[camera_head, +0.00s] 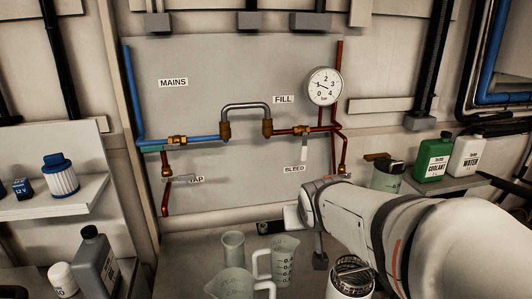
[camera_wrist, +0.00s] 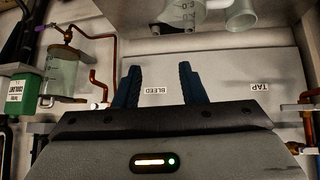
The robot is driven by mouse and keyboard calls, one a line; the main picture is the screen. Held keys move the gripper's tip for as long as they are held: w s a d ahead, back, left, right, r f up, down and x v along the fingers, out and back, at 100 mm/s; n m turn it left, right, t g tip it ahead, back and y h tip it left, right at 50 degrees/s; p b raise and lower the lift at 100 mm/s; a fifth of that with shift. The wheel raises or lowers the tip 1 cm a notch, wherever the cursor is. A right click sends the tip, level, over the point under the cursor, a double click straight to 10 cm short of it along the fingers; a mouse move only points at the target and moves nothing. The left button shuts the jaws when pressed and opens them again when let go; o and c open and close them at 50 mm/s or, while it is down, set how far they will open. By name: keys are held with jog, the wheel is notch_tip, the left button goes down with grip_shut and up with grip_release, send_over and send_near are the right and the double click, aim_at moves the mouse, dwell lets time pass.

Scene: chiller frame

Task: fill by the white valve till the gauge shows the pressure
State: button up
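The round white pressure gauge (camera_head: 324,86) is at the upper right of the panel. Its needle seems to point left, near the 1, but is too small to read exactly. The white valve lever (camera_head: 304,146) hangs down from the brass valve (camera_head: 302,130) below the FILL label (camera_head: 283,99). My gripper (camera_wrist: 158,78) has its two blue fingers apart with nothing between them; the BLEED label (camera_wrist: 157,90) shows upside down behind the gap. In the head view my arm reaches in from the lower right, below the white lever, and the fingers are hidden.
A metal bridge pipe (camera_head: 246,106) joins the blue mains pipe (camera_head: 200,139) to the fill valve. The tap valve (camera_head: 168,178) is at lower left. Clear jugs (camera_head: 285,258) stand below the panel. Coolant (camera_head: 433,158) and water bottles (camera_head: 466,156) stand right.

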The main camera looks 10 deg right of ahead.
aim_at(305, 151)
jog(key=w+d+r+t+b, duration=0.1)
jog(key=w+d+r+t, duration=0.1)
jog(key=w, duration=0.4)
jog(key=w+d+r+t+y+b, duration=0.1)
jog(key=w+d+t+b, duration=0.1)
jog(key=w, duration=0.4)
jog(key=w+d+r+n+t+b, duration=0.1)
jog(key=w+d+r+t, duration=0.1)
jog(key=w+d+t, duration=0.2)
jog(key=shift+w+r+t+y, duration=0.2)
jog(key=shift+w+t, duration=0.3)
jog(key=shift+w, duration=0.2)
jog(key=shift+w+r+t+y, duration=0.2)
jog(key=shift+w+t, duration=0.3)
jog(key=shift+w, duration=0.2)
jog(key=w, duration=0.7)
jog(key=shift+w+a+p, duration=0.1)
jog(key=shift+w+p, duration=0.2)
jog(key=shift+p, duration=0.1)
jog(key=shift+c, duration=0.3)
grip_shut()
